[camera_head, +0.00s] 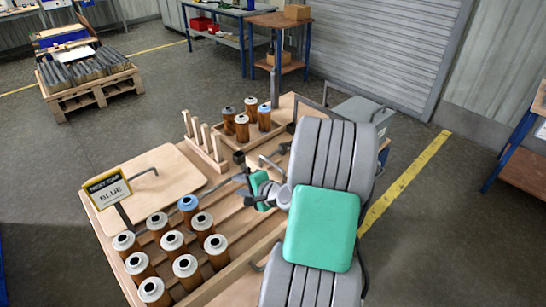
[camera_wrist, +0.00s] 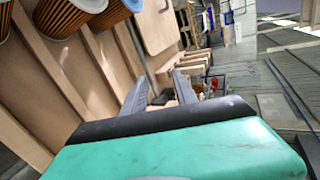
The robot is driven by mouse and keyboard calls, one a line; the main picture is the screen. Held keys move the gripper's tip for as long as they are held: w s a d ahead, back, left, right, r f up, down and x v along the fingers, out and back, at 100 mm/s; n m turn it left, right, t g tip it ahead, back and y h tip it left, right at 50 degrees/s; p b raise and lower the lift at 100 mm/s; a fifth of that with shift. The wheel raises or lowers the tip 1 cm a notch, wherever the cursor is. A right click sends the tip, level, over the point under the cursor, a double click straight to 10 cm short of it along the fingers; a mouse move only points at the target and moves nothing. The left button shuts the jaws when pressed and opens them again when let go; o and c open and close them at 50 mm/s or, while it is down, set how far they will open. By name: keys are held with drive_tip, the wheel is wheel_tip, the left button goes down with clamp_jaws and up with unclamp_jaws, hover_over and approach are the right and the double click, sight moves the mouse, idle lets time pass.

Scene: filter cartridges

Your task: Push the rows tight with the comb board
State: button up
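Cartridges with brown pleated sides stand in rows in the slotted wooden rack at the front left. Most have pale caps, such as the near one (camera_head: 187,266); one has a blue cap (camera_head: 188,204). The cartridges also show cut off at the top left of the wrist view (camera_wrist: 66,16). The wooden comb board (camera_head: 206,148), with upright teeth, stands behind the rack, and its teeth show in the wrist view (camera_wrist: 190,68). My gripper (camera_head: 240,182) is over the rack's right part, in front of the comb board and apart from it. Its fingers (camera_wrist: 160,88) are spread, with no held object visible.
A sign reading "NEXT CAP BLUE" (camera_head: 108,188) stands at the left edge. A flat wooden board (camera_head: 160,178) lies behind the rack. A wooden tray (camera_head: 272,134) at the back holds several cartridges. Rack slots right of the cartridges are clear.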

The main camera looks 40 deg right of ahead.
sight(274, 166)
drive_tip(key=s+d+m+h, duration=0.1)
drive_tip(key=d+m, duration=0.2)
drive_tip(key=d, duration=0.1)
drive_tip(key=s+d+m+t+h, duration=0.1)
drive_tip(key=s+d+m+h, duration=0.1)
drive_tip(key=d+m, duration=0.1)
drive_tip(key=s+d+m+t+h, duration=0.1)
drive_tip(key=s+d+m+h, duration=0.1)
drive_tip(key=d, duration=0.3)
drive_tip(key=shift+d+r+m+p, duration=0.3)
drive_tip(key=shift+r+m+p, duration=0.1)
drive_tip(key=shift+m, duration=0.1)
drive_tip(key=p+x, duration=0.1)
drive_tip(key=x, duration=0.5)
drive_tip(key=shift+w+d, duration=0.1)
drive_tip(key=shift+w, duration=0.3)
drive_tip(key=shift+w+d+f+p, duration=0.1)
drive_tip(key=shift+w+d+p, duration=0.05)
drive_tip(key=shift+w+p, duration=0.2)
clamp_jaws()
